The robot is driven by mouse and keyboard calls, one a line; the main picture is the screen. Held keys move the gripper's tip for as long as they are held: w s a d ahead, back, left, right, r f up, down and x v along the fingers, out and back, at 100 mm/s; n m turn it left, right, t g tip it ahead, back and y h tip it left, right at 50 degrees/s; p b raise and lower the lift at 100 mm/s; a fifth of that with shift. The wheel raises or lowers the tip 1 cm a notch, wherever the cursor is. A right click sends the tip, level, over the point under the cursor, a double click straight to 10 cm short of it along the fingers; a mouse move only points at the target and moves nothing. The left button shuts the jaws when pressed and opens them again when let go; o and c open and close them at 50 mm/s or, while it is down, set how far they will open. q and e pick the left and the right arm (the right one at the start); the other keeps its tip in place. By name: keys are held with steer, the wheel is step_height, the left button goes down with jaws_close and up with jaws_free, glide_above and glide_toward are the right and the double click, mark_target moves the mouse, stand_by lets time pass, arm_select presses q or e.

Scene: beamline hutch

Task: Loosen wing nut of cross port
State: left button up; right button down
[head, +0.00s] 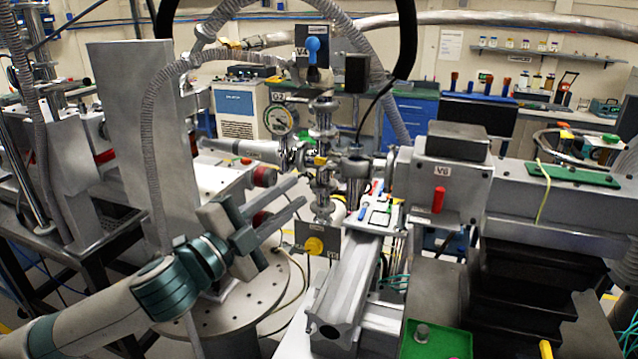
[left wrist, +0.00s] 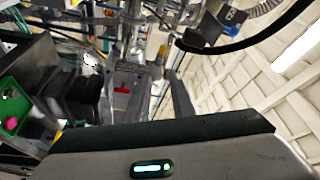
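The metal vacuum cross (head: 323,178) stands in the middle of the head view, with flanged ports stacked vertically and branching sideways. A small yellow part (head: 320,161) shows at its middle; I cannot tell whether it is the wing nut. My left gripper (head: 300,191) reaches in from the left, its two long grey fingers apart with nothing between them. Its tips appear just left of the cross's lower part; I cannot tell the gap in depth. The left wrist view is tilted and shows my gripper body along the bottom. My right gripper is not in view.
A yellow knob (head: 314,246) on a plate sits below the cross. A grey box with a red handle (head: 438,199) stands to the right. A gauge (head: 280,120) and a blue-handled valve (head: 313,48) are above. A green tray (head: 436,341) lies at front right. Hoses arch overhead.

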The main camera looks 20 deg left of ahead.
mark_target(330, 164)
arm_select(q)
steer(key=p+x, duration=0.3)
steer(key=x, duration=0.4)
steer(key=shift+w+d+r, duration=0.1)
steer(key=shift+w+r, duration=0.1)
steer(key=shift+w, duration=0.15)
steer(key=shift+w+d, duration=0.2)
steer(key=shift+w, duration=0.2)
steer(key=shift+f, duration=0.1)
jaws_close()
